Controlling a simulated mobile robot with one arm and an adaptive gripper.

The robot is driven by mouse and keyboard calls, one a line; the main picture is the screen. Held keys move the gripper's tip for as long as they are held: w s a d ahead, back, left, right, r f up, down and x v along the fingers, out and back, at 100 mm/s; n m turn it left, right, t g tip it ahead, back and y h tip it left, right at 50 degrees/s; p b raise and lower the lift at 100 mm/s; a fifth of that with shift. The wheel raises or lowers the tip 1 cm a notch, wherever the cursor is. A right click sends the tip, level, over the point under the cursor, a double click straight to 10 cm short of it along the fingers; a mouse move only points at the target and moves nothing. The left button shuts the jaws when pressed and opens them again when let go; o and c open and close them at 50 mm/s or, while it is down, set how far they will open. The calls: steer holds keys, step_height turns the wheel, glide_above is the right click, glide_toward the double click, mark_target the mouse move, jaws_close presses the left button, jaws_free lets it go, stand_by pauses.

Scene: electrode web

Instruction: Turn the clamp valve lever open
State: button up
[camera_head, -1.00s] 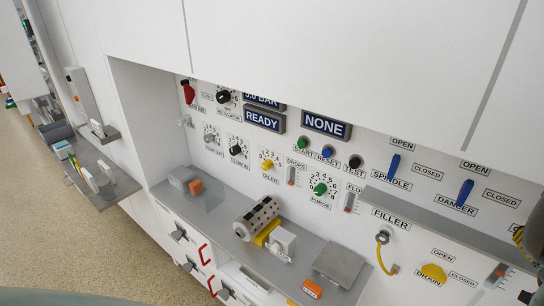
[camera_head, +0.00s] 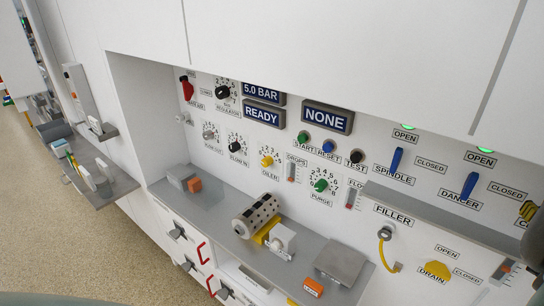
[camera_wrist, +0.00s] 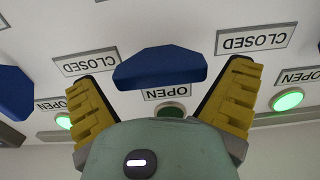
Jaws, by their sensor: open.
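A blue lever (camera_wrist: 160,68), seen upside down in the wrist view, lies nearly level between my gripper's yellow fingers. I take it as the clamp valve lever; its name label is not readable. An OPEN label (camera_wrist: 165,93) and a dim, unlit-looking lamp (camera_wrist: 172,110) sit by it; a CLOSED label (camera_wrist: 87,63) is to its left. My gripper (camera_wrist: 168,72) is open, one finger to each side, with gaps and no clear contact.
The dancer lever (camera_head: 468,186) and spindle lever (camera_head: 396,160) stand steep under lit green lamps. Another blue lever (camera_wrist: 14,92) is close at the left in the wrist view. A grey shelf (camera_head: 440,216) juts out below the levers. The upper cabinet (camera_head: 350,50) overhangs the panel.

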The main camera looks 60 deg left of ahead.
steer(key=shift+w+a, duration=0.15)
steer(key=c, duration=1)
steer(key=shift+o, duration=0.2)
